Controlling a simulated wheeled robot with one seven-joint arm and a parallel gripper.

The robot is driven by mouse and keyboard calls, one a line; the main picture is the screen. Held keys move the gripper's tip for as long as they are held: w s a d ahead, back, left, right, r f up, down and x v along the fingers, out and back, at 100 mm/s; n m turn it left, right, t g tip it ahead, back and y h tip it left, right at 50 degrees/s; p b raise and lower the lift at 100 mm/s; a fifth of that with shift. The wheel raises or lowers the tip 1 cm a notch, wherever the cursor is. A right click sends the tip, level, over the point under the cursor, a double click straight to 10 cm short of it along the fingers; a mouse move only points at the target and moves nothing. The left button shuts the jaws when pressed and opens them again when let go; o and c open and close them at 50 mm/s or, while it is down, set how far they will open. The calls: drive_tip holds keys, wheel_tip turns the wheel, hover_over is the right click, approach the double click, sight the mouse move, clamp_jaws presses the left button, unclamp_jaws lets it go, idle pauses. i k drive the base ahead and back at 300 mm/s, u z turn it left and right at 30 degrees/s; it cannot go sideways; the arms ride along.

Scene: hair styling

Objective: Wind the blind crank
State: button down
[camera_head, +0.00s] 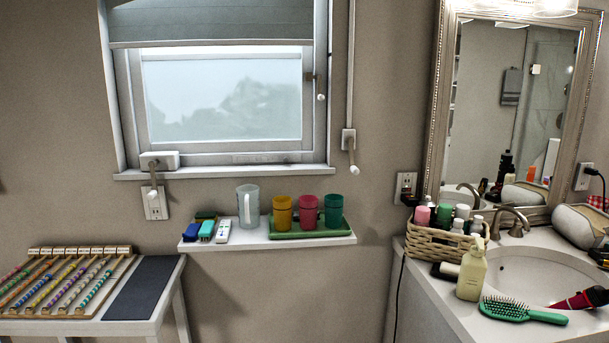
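A grey blind (210,22) covers the top of the window, with the pane clear below it. To the right of the window, a white rod runs down the wall to a small box with a crank handle (354,170), which looks like the blind crank. The handle's knob hangs low, just below the box. A second white box with a crank-like handle (153,170) sits at the left of the window sill, above an outlet. My gripper is not in view.
A white shelf (270,244) below the window holds a pitcher, coloured cups on a green tray (305,232) and small items. A basket (443,238), bottle and hairbrush (522,311) crowd the sink counter at right. A small table (150,290) stands at left. The wall around the right crank is clear.

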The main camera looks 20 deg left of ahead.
sight(349, 140)
drive_tip(key=u, duration=0.7)
drive_tip(key=k, duration=0.9)
drive_tip(key=u, duration=0.9)
drive_tip(key=i, duration=1.15)
drive_tip(key=z, duration=0.55)
drive_tip(key=i, duration=0.95)
drive_tip(key=z, duration=0.95)
